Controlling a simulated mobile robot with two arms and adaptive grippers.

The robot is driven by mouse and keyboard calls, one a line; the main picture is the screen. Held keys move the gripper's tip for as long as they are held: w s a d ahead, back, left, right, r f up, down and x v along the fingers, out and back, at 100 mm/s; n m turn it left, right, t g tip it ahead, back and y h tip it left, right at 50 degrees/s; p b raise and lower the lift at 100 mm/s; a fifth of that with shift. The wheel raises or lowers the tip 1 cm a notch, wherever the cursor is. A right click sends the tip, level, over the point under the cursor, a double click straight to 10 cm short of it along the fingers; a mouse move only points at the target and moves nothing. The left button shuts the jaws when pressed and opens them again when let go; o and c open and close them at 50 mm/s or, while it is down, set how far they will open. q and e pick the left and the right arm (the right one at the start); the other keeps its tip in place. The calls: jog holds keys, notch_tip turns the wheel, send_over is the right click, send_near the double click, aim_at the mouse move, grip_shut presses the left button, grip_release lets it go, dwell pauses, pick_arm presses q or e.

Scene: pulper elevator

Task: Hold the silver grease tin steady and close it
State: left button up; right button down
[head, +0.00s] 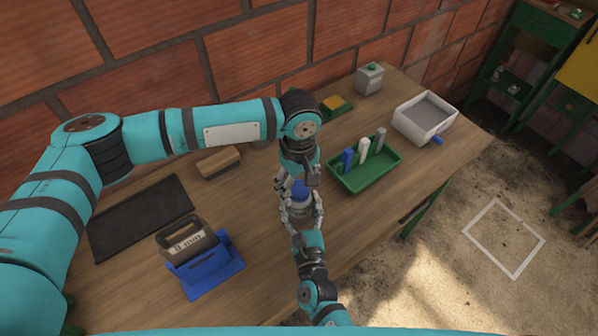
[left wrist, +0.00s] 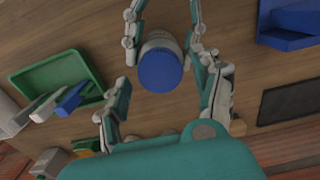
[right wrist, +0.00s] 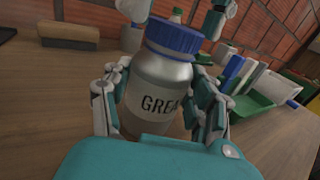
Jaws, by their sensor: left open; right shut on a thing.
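The silver grease tin (right wrist: 157,92) stands upright on the bench, with a label reading "GREA" in the right wrist view. Its blue lid (right wrist: 174,36) sits on top; whether it is fully tightened I cannot tell. My right gripper (right wrist: 160,115) is shut around the tin's body from the front, one finger on each side. My left gripper (left wrist: 163,55) is open above the tin, its fingers apart on either side of the blue lid (left wrist: 160,69). In the head view the two grippers largely hide the tin (head: 299,212).
A green tray (head: 366,167) with blue, white and grey items lies right of the tin. A blue holder (head: 205,268) and a black mat (head: 140,218) lie left.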

pick_arm(q)
jog(key=shift+f, duration=0.5)
